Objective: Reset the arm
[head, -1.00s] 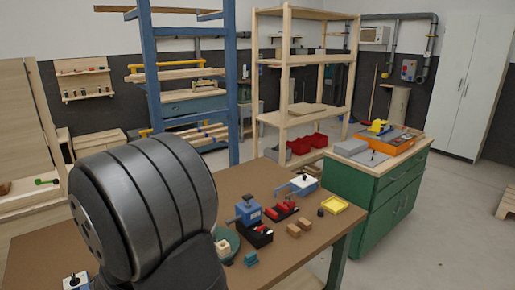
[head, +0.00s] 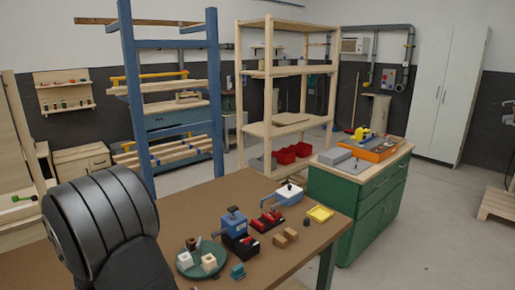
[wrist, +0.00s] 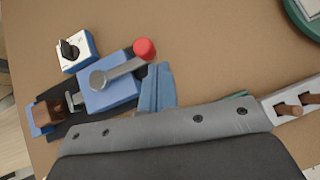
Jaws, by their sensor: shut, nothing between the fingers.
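The task names only the arm. My dark grey, ribbed arm link (head: 100,220) fills the lower left of the head view, in front of the brown workbench (head: 190,205). My gripper (wrist: 165,132) shows in the wrist view as a grey, bolted edge across the bottom, above a dark body. Its fingertips cannot be made out, and I see nothing held. Beyond it lie a blue device with a red-knobbed lever (wrist: 108,88) and a small blue-and-white box with a black knob (wrist: 77,50). The gripper is not seen in the head view.
On the bench are a round green tray (head: 190,272) with small blocks, a blue-and-black fixture (head: 238,228), a red clamp (head: 268,220), brown blocks (head: 285,239) and a yellow tray (head: 320,213). A green cabinet (head: 365,205) adjoins the bench; open floor lies right.

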